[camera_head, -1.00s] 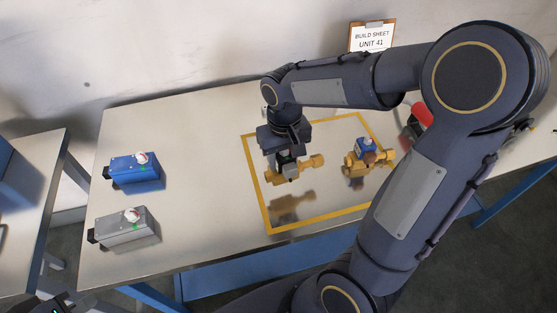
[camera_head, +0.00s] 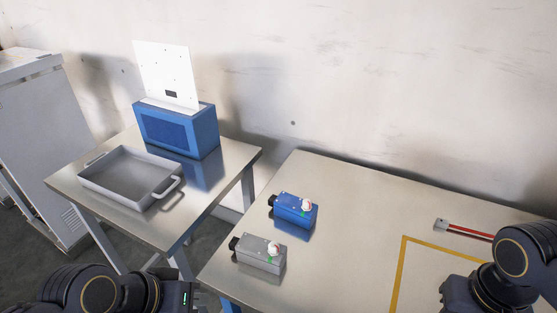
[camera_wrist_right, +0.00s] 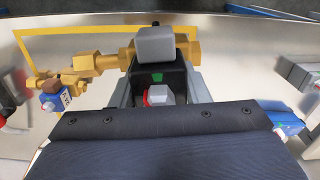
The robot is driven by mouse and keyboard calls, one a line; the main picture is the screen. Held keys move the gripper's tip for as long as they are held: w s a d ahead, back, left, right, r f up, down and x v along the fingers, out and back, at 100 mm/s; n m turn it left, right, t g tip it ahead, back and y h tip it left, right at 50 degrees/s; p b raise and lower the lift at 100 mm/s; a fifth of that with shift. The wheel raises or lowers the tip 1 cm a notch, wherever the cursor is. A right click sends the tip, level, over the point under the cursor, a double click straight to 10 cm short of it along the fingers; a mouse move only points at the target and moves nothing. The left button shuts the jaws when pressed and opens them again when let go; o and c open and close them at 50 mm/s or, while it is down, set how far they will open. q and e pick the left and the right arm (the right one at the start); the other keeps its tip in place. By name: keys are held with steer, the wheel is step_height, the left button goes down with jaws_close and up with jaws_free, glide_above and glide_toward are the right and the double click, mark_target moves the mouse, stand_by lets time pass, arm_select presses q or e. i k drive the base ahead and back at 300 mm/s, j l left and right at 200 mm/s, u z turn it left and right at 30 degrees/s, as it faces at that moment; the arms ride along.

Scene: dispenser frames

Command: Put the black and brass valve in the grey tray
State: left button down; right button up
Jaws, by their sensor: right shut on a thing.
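The black and brass valve (camera_wrist_right: 186,74) shows in the right wrist view, its brass pipe running across behind its black body. My right gripper (camera_wrist_right: 157,72) is shut on it, with grey fingers at the black body. In the head view the valve is hidden or out of frame; only part of my right arm shows at the lower right. The grey tray (camera_head: 118,191) stands empty on the left table, with a handle at its right end. My left gripper (camera_head: 187,297) is at the bottom left edge of the head view, below the tray; its fingers cannot be made out.
A blue box with a white panel (camera_head: 180,130) stands behind the tray. A blue unit (camera_head: 294,211) and a grey unit (camera_head: 260,256) sit on the right table. A gap separates the tables. A blue and brass valve (camera_wrist_right: 55,98) shows in the wrist view.

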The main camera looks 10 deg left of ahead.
mark_target(145, 169)
steer(key=i+j, duration=0.1)
steer(key=j, duration=0.4)
steer(key=i+j, duration=0.1)
steer(key=j, duration=0.85)
steer(key=i+j, duration=0.15)
steer(key=j, duration=0.3)
steer(key=i+j, duration=0.1)
steer(key=j, duration=0.4)
steer(key=i+j, duration=0.1)
steer(key=j, duration=0.85)
steer(key=i+j+u, duration=0.1)
steer(key=j, duration=0.4)
steer(key=i, duration=0.05)
